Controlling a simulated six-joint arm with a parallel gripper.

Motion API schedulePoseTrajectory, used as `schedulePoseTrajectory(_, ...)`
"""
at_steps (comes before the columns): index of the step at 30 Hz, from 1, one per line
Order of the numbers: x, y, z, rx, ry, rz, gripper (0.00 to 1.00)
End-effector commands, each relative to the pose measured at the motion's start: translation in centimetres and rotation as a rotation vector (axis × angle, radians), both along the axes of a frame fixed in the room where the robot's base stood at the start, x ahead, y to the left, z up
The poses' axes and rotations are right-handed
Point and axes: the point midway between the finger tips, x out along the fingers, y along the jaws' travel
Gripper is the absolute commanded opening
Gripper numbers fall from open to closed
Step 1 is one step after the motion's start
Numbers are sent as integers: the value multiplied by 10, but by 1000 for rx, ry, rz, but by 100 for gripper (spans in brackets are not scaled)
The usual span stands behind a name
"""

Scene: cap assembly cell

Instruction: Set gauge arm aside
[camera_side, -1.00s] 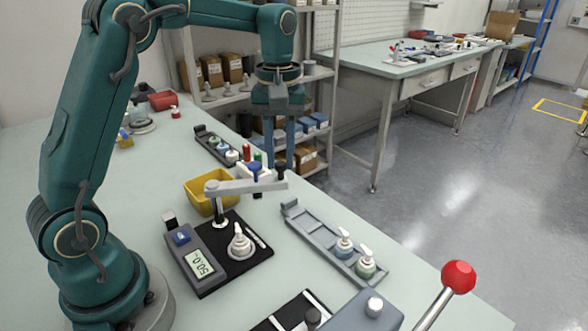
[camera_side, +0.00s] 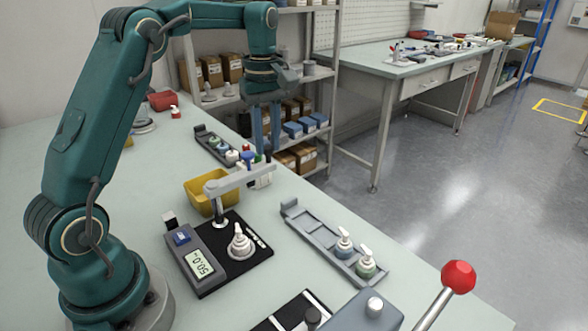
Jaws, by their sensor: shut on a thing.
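The gauge arm (camera_side: 236,181) is a light grey bar on a post at the back of the gauge (camera_side: 213,278), whose display reads about 50.0. The bar points to the back right, and its far end lies at the tips of my gripper (camera_side: 266,153). My gripper points down and is shut on the gauge arm's far end; the fingers partly hide the grip. A whitish pump cap (camera_side: 239,246) stands upright on the gauge's black plate, with the bar clear of it, behind.
A yellow bin (camera_side: 200,197) stands behind the gauge. Another tray (camera_side: 212,148) with caps is farther back. A red-knobbed lever (camera_side: 458,278) stands front right.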

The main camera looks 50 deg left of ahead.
Motion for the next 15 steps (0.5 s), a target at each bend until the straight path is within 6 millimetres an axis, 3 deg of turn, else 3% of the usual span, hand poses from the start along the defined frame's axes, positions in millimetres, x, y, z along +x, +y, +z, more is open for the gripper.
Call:
schedulePoseTrajectory(10,1,4,2,11,-10,7,0)
schedulePoseTrajectory(11,1,4,2,12,-10,7,38)
schedulePoseTrajectory(15,1,4,1,9,-7,6,39)
